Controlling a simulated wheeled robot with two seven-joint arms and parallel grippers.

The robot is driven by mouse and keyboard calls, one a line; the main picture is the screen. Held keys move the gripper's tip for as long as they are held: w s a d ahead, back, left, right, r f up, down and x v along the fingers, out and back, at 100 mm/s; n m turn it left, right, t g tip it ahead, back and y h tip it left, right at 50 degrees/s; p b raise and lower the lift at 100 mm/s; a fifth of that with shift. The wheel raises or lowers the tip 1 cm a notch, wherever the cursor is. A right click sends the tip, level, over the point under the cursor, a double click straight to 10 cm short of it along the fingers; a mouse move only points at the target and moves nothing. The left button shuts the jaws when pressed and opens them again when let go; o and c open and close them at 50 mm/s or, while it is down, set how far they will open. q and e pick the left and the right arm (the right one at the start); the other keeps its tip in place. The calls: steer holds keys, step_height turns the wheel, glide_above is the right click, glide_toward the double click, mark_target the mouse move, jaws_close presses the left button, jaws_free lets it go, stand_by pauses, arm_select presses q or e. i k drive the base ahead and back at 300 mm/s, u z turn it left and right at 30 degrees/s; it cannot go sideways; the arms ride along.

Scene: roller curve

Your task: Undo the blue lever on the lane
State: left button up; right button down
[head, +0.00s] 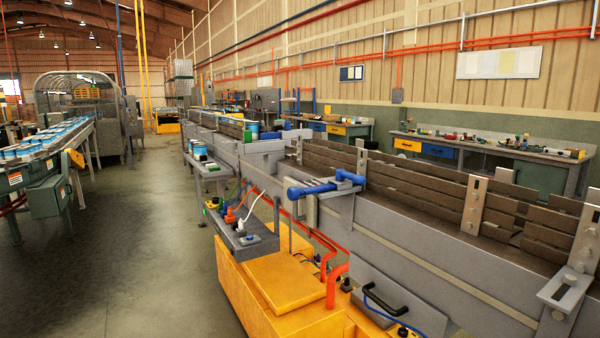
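The blue lever (312,189) is on the near side of the lane (392,226), at the picture's middle. It has a thick blue handle at its left end and a thin metal part between the handle and a blue piece at its right end. The lane is a long grey metal trough with brown slatted side boards. Neither of my grippers shows in the head view. I cannot tell from this one view whether the lever is fastened or loose.
A yellow base unit (287,285) stands below the lane, with orange pipes and a black handle (388,302) near it. A small grey shelf (242,237) holds plugs and cables. Another conveyor (45,150) stands at the left. The floor (150,250) between is clear.

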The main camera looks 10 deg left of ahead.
mark_target(340, 174)
steer(key=u, duration=0.7)
steer(key=i, duration=1.2)
steer(key=z, duration=0.65)
